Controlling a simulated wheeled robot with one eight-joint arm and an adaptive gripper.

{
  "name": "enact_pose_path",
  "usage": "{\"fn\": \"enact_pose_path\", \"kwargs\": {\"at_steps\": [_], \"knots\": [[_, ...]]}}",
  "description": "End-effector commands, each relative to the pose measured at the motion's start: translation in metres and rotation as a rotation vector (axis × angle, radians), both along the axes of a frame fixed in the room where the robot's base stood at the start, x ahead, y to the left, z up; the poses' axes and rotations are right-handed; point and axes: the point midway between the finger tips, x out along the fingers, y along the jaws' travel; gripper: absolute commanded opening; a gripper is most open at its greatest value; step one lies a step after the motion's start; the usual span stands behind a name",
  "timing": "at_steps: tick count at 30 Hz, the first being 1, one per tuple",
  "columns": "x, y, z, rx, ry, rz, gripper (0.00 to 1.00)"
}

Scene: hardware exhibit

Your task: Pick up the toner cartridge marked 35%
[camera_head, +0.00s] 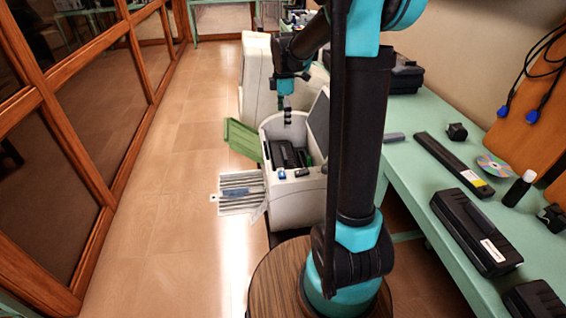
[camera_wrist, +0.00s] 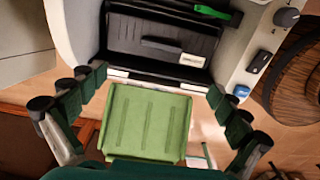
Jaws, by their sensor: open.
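A black toner cartridge (camera_wrist: 150,38) lies in the open bay of a white printer (camera_wrist: 80,28). It carries a small white label whose marking is too small to read. In the head view the cartridge (camera_head: 282,152) sits inside the printer (camera_head: 293,208). My gripper (camera_wrist: 157,84) is open and empty, its fingers spread over the near edge of the bay, apart from the cartridge. In the head view my gripper (camera_head: 286,112) hangs above the printer. More dark cartridge-like units, one long (camera_head: 450,165) and one wide (camera_head: 474,232), lie on the table; their labels are unreadable.
The printer's green flap (camera_wrist: 145,122) hangs open; it also shows in the head view (camera_head: 243,139). A paper tray (camera_head: 240,190) sticks out in front. The green table (camera_head: 425,110) at right holds a disc (camera_head: 494,166) and a bottle (camera_head: 518,189). Wooden floor at left is clear.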

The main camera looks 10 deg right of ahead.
Motion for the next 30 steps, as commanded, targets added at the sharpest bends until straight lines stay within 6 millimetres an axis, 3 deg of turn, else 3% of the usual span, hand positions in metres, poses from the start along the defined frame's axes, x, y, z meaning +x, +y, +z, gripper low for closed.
{"fn": "enact_pose_path", "kwargs": {"at_steps": [15,23,30], "knots": [[0.0,0.0,-0.097,0.0,0.0,-0.001,1.0],[-0.001,0.0,-0.114,0.0,0.0,-0.001,1.0],[-0.003,0.0,-0.147,0.0,0.0,-0.001,1.0]]}}
